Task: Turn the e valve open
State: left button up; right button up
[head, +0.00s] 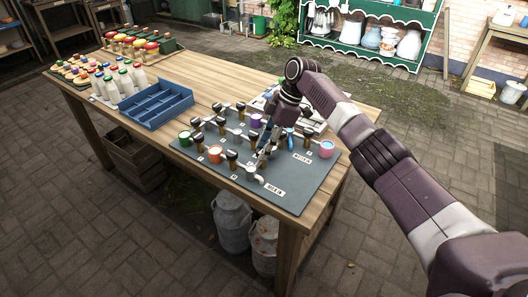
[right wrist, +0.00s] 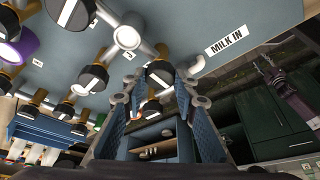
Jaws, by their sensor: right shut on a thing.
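A dark grey board (head: 312,180) lies on the near right part of the wooden table. It carries several valves with black handles, white pipes and colored caps. The letters beside the valves are too small to read, so I cannot tell which is the e valve. My right gripper (head: 264,150) reaches down over the board's middle from the right. The head view partly hides this grip. My left gripper is not in view.
Neighboring valves (head: 232,158) stand close around my right gripper. A blue divided tray (head: 158,122) and white bottles (head: 118,84) stand to the left on the table. Milk cans (head: 232,218) stand below. A green shelf with jugs (head: 366,38) is at the back.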

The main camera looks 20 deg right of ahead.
dwell(0.3)
jog(key=o, duration=1.2)
jog(key=shift+c, duration=0.2)
jog(key=v, duration=1.2)
jog(key=shift+w+a, duration=0.1)
